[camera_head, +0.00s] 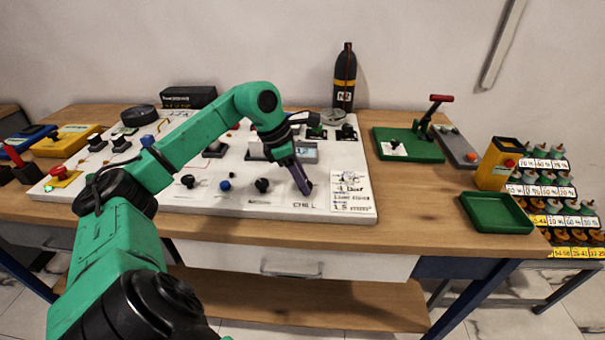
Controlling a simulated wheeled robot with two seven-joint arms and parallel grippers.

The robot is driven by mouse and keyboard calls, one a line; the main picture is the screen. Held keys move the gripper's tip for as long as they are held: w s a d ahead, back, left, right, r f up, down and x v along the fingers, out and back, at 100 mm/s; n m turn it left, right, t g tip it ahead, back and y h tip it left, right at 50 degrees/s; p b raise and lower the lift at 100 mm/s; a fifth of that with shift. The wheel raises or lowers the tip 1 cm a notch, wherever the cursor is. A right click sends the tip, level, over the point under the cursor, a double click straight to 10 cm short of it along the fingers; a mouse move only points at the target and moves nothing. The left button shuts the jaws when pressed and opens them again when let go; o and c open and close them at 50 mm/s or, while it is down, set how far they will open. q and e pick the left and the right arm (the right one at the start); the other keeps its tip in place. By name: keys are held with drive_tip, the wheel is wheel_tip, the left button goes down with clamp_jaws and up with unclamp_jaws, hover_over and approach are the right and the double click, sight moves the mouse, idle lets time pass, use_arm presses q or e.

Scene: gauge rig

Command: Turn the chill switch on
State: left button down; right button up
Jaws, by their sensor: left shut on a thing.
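The white gauge panel (240,205) lies on the wooden bench and carries knobs, switches and a small display. The word CHILL is printed near its front edge, right of the middle. My left gripper (305,189) reaches down just above that label, its dark fingers shut. The chill switch is hidden at the fingertips, so I cannot see which way it stands. My right gripper is not in view.
A black knob (262,185) and a blue knob (225,185) stand left of my gripper. A black N2 bottle (344,78) stands behind the panel. A green lever base (408,146), a green tray (496,213) and a yellow box (497,163) are at the right.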

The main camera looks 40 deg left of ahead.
use_arm(q)
drive_tip(key=m+p, duration=0.1)
drive_tip(key=p, duration=0.1)
drive_tip(key=m+h+p, duration=0.1)
drive_tip(key=m, duration=0.1)
drive_tip(key=shift+w+a+r+m+g+p, duration=0.1)
drive_tip(key=shift+w+r+m+g+p, duration=0.05)
drive_tip(key=shift+r+m+g+p, duration=0.2)
drive_tip(key=shift+w+m+g+p, duration=0.1)
drive_tip(key=shift+m+g+p, duration=0.45)
drive_tip(key=shift+m+p, duration=0.35)
drive_tip(key=shift+f+m, duration=0.2)
drive_tip(key=shift+m, duration=0.55)
drive_tip(key=shift+c, duration=2.2)
unclamp_jaws()
drive_tip(key=shift+f, duration=0.1)
